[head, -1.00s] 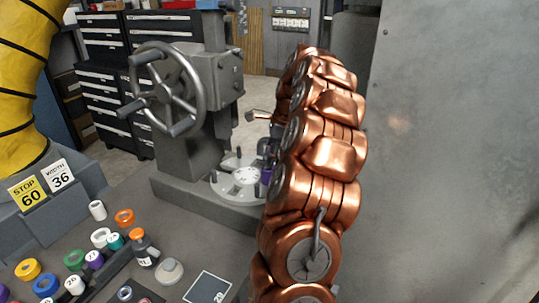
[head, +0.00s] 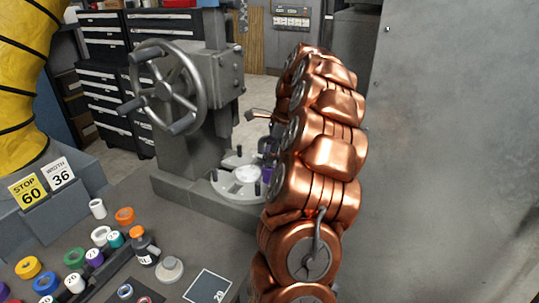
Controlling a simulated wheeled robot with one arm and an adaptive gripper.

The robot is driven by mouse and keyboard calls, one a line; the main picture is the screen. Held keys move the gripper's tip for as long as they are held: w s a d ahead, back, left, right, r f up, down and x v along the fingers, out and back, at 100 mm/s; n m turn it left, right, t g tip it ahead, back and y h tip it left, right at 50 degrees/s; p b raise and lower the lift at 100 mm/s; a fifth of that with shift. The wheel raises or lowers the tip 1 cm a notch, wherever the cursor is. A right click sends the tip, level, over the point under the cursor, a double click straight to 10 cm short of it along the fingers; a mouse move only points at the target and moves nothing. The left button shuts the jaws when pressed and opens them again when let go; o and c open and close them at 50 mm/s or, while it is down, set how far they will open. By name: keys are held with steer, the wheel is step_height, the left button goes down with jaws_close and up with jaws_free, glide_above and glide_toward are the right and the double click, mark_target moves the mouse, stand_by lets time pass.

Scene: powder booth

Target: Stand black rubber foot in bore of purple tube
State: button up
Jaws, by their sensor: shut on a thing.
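A small purple piece, likely the purple tube (head: 266,173), shows just left of my copper arm, at the right side of the press's round grey plate (head: 231,188). My arm hides most of it, and its bore is not visible. A dark sliver beside the arm, just above the purple, seems to be part of my gripper (head: 270,146). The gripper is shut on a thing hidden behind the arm. I cannot make out the black rubber foot, nor whether it touches the tube.
The grey press with its handwheel (head: 166,87) stands left of my arm. Several coloured rings and caps, a dark bottle (head: 144,248), a pale knob (head: 170,269) and a dark square pad (head: 208,287) lie front left. A grey panel (head: 450,150) fills the right.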

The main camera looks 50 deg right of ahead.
steer(key=shift+f+b, duration=0.35)
steer(key=shift+f, duration=0.3)
steer(key=o, duration=1)
steer(key=shift+v, duration=5.95)
